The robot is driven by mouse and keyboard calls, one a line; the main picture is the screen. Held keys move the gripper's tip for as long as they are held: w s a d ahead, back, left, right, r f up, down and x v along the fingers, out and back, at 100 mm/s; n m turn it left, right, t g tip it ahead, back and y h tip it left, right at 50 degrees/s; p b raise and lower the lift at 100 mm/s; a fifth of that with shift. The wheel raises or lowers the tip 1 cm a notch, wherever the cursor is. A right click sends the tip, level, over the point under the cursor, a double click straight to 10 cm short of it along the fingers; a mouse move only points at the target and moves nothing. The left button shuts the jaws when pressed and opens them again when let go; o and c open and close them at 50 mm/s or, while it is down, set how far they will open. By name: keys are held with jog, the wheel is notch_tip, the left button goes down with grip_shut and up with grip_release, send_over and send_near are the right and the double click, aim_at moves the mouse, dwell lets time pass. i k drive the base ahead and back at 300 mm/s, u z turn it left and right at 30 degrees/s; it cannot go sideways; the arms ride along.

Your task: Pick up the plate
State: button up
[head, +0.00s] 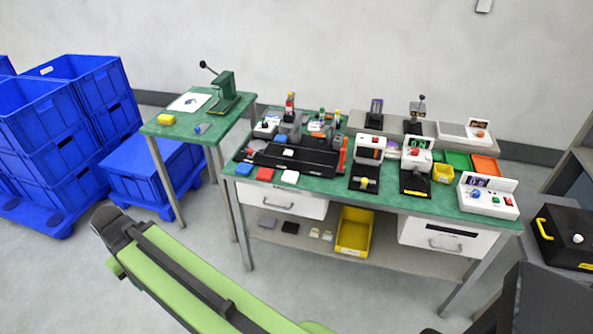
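Nothing in view can be told for certain as the plate. Small flat pieces lie on the front left of the green-topped workbench (330,195): a blue one (243,169), a red one (264,173) and a white one (290,177). A white flat sheet or panel (189,102) with a dark mark lies on the smaller green table (178,129). My green arm crosses the bottom of the head view, well in front of the workbench. No gripper fingers show.
Stacked blue crates (70,130) stand at the left. Small devices crowd the workbench; a hand press (224,90) stands on the small table. A yellow bin (354,232) sits on the lower shelf. A black case (566,237) is at the right. Bare floor lies in front.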

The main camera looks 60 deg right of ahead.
aim_at(290, 177)
jog(key=z, duration=1.05)
jog(key=k, duration=0.8)
jog(key=z, duration=0.3)
jog(key=i, duration=1)
